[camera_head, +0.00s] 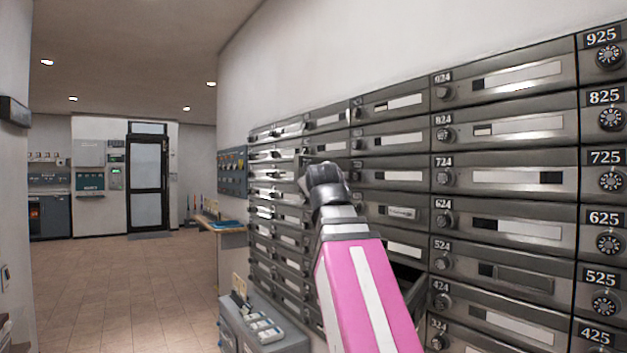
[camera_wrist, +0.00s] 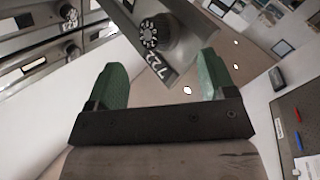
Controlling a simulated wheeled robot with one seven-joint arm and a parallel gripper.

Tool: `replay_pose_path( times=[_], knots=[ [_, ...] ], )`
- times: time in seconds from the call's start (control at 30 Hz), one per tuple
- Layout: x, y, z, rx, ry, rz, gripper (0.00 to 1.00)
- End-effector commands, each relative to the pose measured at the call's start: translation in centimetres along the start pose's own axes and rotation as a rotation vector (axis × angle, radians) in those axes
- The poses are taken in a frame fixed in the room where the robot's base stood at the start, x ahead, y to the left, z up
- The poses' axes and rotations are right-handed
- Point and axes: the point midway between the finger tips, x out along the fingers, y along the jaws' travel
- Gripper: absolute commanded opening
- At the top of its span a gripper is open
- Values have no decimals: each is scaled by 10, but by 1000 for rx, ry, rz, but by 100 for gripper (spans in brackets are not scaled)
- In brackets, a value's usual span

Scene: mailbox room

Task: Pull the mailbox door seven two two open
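The mailbox door 722 (camera_wrist: 186,38) fills the upper middle of the wrist view, with its black number plate and round dial knob (camera_wrist: 155,33). It looks tilted in that view and appears to stand out from the bank, with the room visible beyond its edge. My gripper (camera_wrist: 160,62) is open, its two green fingers wide apart, one on each side of the door's lower end. I see no clear grip on the door; whether a finger touches it I cannot tell. In the head view my arm hides the fingers and most of door 722.
The mailbox bank (camera_head: 505,139) runs along the right wall. A door below and right of my arm stands open with a dark gap (camera_head: 408,280). A grey cabinet (camera_head: 262,325) stands low by the bank. The tiled floor (camera_head: 130,275) at left is clear.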

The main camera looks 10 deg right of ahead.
Motion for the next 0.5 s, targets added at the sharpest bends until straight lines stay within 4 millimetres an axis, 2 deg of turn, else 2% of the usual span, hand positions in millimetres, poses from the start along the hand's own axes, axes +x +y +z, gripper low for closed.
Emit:
replay_pose_path(
  times=[0.03,0.2,0.5],
  knots=[
    [-9,-1,1,1,1,-1,77],
    [-22,-2,1,2,0,-4,77],
    [-25,-2,0,2,-1,-5,77]
  ],
)
